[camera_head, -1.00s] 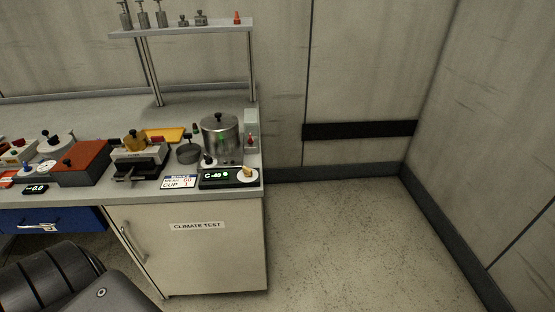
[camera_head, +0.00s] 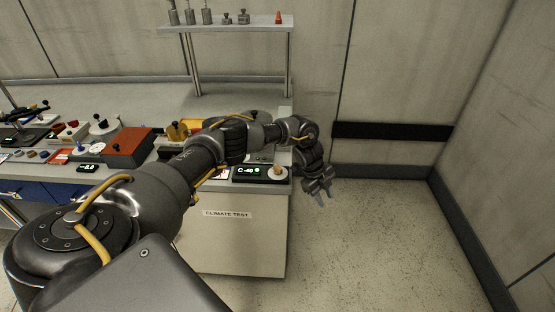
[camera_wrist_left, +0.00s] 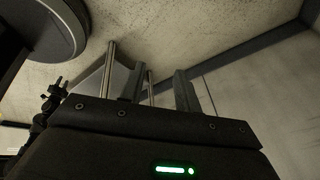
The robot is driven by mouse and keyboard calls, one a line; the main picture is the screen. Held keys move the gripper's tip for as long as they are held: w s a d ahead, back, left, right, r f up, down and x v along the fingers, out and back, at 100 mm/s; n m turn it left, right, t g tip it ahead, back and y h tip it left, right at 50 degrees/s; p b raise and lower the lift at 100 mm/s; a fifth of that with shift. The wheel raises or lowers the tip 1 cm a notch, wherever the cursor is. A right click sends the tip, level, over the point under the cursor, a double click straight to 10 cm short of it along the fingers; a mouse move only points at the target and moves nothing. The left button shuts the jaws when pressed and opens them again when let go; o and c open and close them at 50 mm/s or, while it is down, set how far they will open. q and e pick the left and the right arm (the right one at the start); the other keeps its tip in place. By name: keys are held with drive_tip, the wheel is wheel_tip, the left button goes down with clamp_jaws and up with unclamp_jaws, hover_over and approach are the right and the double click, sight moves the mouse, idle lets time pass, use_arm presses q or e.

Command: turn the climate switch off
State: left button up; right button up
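The climate panel (camera_head: 250,173), a dark unit with a green "C-40" readout, sits at the bench's front right corner. A white round dial with a tan knob (camera_head: 277,172) is on its right end. A "CLIMATE TEST" label (camera_head: 227,214) is on the cabinet below. My left gripper (camera_head: 322,197) hangs to the right of the bench corner, pointing down, clear of the knob. Its fingers are apart and empty; they also show in the left wrist view (camera_wrist_left: 148,85). My left arm hides the metal pot and the small box with a red part behind the panel. My right gripper is out of view.
A red-brown box (camera_head: 128,142) and other instruments stand along the bench to the left. A shelf (camera_head: 235,24) on posts rises at the back. Free floor (camera_head: 370,240) lies right of the bench, with walls beyond.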

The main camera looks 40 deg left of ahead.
use_arm(q)
drive_tip(key=s+a+r+y+p, duration=0.1)
drive_tip(key=a+r+y, duration=0.1)
drive_tip(key=a+r, duration=0.8)
wheel_tip(320, 180, up, 9)
drive_tip(key=g+y, duration=0.2)
hover_over(278, 167)
wheel_tip(278, 167, down, 11)
drive_tip(key=p, duration=0.2)
drive_tip(key=shift+a+p, duration=0.1)
drive_tip(key=shift+p, duration=0.25)
drive_tip(key=shift+c, duration=0.2)
clamp_jaws()
